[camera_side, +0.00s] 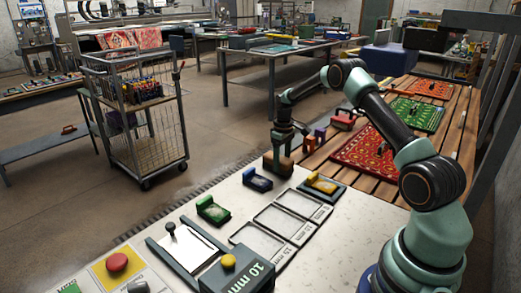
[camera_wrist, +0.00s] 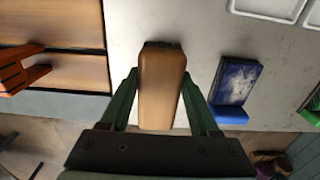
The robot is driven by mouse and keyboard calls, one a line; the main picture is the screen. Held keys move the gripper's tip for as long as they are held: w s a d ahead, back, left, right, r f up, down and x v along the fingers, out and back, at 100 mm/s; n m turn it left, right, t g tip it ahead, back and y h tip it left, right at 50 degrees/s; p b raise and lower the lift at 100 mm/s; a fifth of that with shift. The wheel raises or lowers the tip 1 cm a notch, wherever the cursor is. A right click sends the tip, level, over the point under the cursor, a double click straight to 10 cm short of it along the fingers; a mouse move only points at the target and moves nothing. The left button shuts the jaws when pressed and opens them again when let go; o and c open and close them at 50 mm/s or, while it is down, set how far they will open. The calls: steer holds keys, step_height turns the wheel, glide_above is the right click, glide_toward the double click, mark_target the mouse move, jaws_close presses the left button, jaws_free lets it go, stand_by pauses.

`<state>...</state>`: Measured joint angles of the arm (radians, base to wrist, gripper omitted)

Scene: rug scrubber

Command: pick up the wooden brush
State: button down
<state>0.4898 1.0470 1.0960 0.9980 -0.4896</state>
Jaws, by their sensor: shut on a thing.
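The wooden brush (camera_side: 278,164) is a brown block with rounded edges, at the far edge of the white worktop near the slatted wooden bench. In the wrist view the brush (camera_wrist: 161,90) lies lengthwise between the two green fingers, with a dark strip at its far end. My gripper (camera_side: 283,146) reaches down onto it from above. In the wrist view my gripper (camera_wrist: 160,78) is shut on the brush, one finger on each long side. I cannot tell whether the brush touches the worktop or is slightly above it.
A green block (camera_side: 213,209) and a yellow one (camera_side: 325,185) also stand on the worktop (camera_side: 232,187), near empty grey trays (camera_side: 272,220). An orange item (camera_wrist: 22,70) lies on the slatted bench, left of the brush.

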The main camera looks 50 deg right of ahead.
mark_target(282, 159)
step_height(282, 159, up, 20)
stand_by(0.4)
steer(key=shift+f, duration=0.1)
steer(key=c, duration=0.7)
jaws_free()
steer(key=shift+c, duration=0.2)
steer(key=c, duration=0.6)
steer(key=s+a+f+m, duration=0.2)
steer(key=s+f+m, duration=0.2)
steer(key=s+m, duration=0.45)
steer(key=s+a+f+m, duration=0.2)
steer(key=s+f+m, duration=0.3)
steer(key=s+m, duration=0.4)
steer(key=shift+m, duration=0.25)
steer(key=shift+w+d+f, duration=0.1)
steer(key=shift+w+f, duration=0.1)
steer(key=shift+f, duration=1.8)
steer(key=shift+w+f, duration=0.2)
steer(key=shift+f, duration=1.8)
